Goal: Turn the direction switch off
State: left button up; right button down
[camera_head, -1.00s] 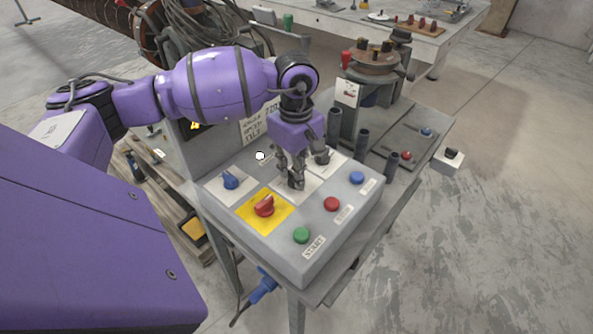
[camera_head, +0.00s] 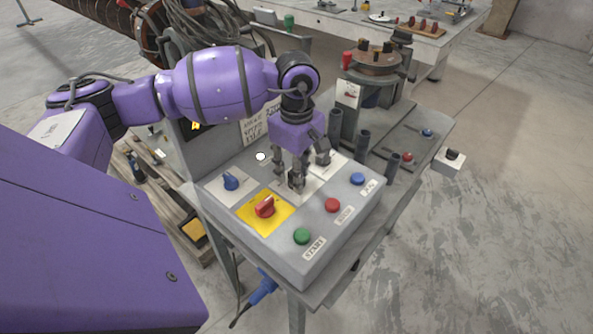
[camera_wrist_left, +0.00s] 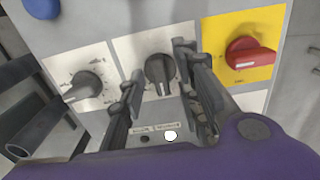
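A black knob on a white plate, seemingly the direction switch (camera_wrist_left: 159,73), sits on the sloped control panel (camera_head: 262,243). In the left wrist view its pointer is toward the bottom of the picture, slightly to the right. In the head view the dark knob (camera_head: 297,181) is partly covered by my fingers. My left gripper (camera_wrist_left: 157,82) is open, with one finger on each side of the knob. I cannot tell whether a finger touches it. The plate's markings are too small to read. My right gripper is not in view.
A red rotary switch (camera_head: 265,206) on a yellow plate and a blue switch (camera_head: 231,182) are close by. Green (camera_head: 302,235), red (camera_head: 332,204) and blue (camera_head: 357,178) buttons line the front. Another black knob (camera_wrist_left: 86,83) lies beside the gripper. Upright dark tubes (camera_head: 362,142) stand behind.

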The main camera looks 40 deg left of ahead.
pick_arm(q)
jog(key=shift+r, duration=0.1)
notch_tip(320, 180, up, 12)
dwell(0.6)
dwell(0.4)
